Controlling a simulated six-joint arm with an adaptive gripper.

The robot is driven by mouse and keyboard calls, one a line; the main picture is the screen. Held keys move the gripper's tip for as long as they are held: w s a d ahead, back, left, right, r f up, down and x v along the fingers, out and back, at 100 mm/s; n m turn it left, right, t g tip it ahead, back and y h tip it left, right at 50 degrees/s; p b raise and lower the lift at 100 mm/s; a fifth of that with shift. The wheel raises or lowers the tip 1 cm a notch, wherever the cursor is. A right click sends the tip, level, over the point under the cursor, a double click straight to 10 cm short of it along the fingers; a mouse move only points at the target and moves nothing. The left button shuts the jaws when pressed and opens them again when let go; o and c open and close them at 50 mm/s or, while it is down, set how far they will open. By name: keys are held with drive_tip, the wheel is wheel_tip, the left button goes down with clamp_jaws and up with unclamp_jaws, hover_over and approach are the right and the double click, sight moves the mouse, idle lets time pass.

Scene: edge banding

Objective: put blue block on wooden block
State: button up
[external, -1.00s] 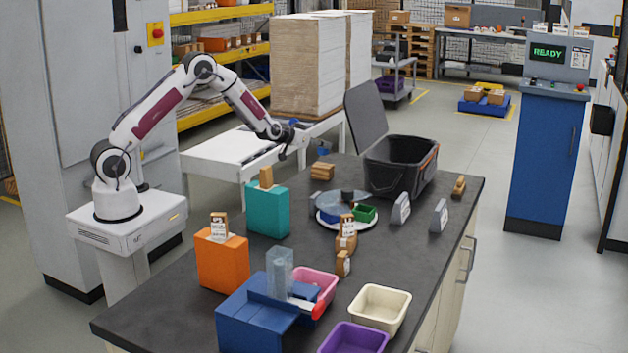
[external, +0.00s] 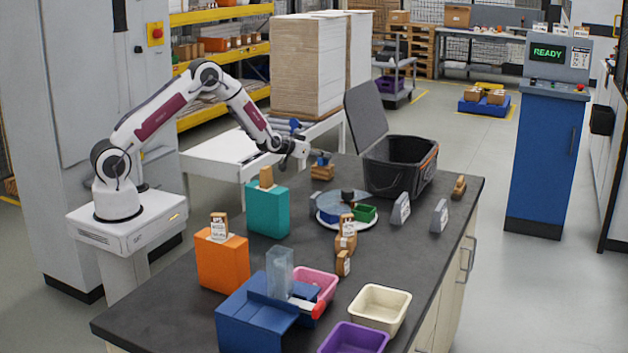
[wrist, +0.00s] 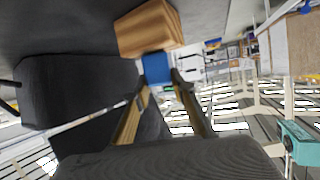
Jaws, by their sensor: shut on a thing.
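The blue block (external: 323,160) is between the fingertips of my gripper (external: 312,157), which is shut on it. The wooden block (external: 322,172), a low stack of brown wood, lies at the far left part of the dark table. The blue block is directly above the wooden block in the external view, at or very near its top. In the wrist view, the blue block (wrist: 157,67) sits at the tips of my gripper (wrist: 160,88), against the edge of the wooden block (wrist: 148,28). I cannot tell whether the two blocks touch.
A black bin (external: 400,168) with a raised lid stands just right of the wooden block. A round white turntable (external: 347,222) with small containers is in front. A teal block (external: 268,211) with a wooden piece on top stands nearer my base. Bare table surrounds the wooden block.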

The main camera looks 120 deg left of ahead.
drive_tip(key=shift+f, duration=0.15)
drive_tip(key=o, duration=1.1)
drive_tip(key=shift+r, duration=0.2)
drive_tip(key=v, duration=1.2)
idle(0.5)
